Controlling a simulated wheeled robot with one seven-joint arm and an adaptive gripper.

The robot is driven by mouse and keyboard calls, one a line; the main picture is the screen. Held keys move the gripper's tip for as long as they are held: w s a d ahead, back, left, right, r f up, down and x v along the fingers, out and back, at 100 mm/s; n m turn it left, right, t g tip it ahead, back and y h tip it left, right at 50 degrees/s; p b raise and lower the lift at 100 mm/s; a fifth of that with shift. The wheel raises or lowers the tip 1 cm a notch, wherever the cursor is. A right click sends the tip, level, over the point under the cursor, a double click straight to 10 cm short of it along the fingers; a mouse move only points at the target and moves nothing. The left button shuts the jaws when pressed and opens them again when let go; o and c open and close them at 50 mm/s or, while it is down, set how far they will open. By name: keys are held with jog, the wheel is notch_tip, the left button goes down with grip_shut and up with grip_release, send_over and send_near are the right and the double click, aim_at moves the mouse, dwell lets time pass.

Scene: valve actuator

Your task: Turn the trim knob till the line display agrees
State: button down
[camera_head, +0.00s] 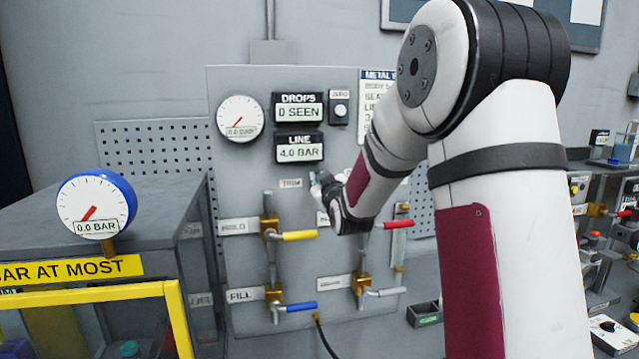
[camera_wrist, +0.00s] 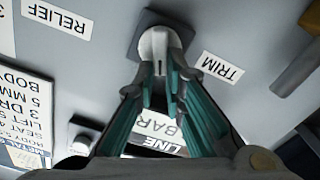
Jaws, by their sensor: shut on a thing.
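The trim knob (camera_wrist: 158,38) is a pale round knob on a dark square base, beside an upside-down TRIM label (camera_wrist: 222,68) in the wrist view. My gripper (camera_wrist: 164,72) is shut on the knob, with its teal-lined fingers reaching it from below in that picture. In the head view my gripper (camera_head: 318,186) is at the panel, just right of the TRIM label (camera_head: 290,183), and hides most of the knob. The line display (camera_head: 300,149) reads 4.0 BAR. It also shows upside down, partly hidden between my fingers, in the wrist view (camera_wrist: 160,130).
The panel (camera_head: 240,180) carries a DROPS display (camera_head: 298,108) reading 0 SEEN and a round gauge (camera_head: 240,119). Yellow (camera_head: 299,236), red (camera_head: 397,224) and blue (camera_head: 301,307) lever handles lie below my gripper. A blue-rimmed gauge (camera_head: 92,203) at left reads 0.0 BAR.

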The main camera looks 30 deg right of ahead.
jog(key=shift+n, duration=0.6)
jog(key=c, duration=1.7)
grip_release()
jog(key=shift+o, duration=0.2)
jog(key=shift+s+a, duration=0.1)
jog(key=v, duration=1.1)
jog(key=shift+s, duration=0.4)
jog(key=shift+a, duration=0.2)
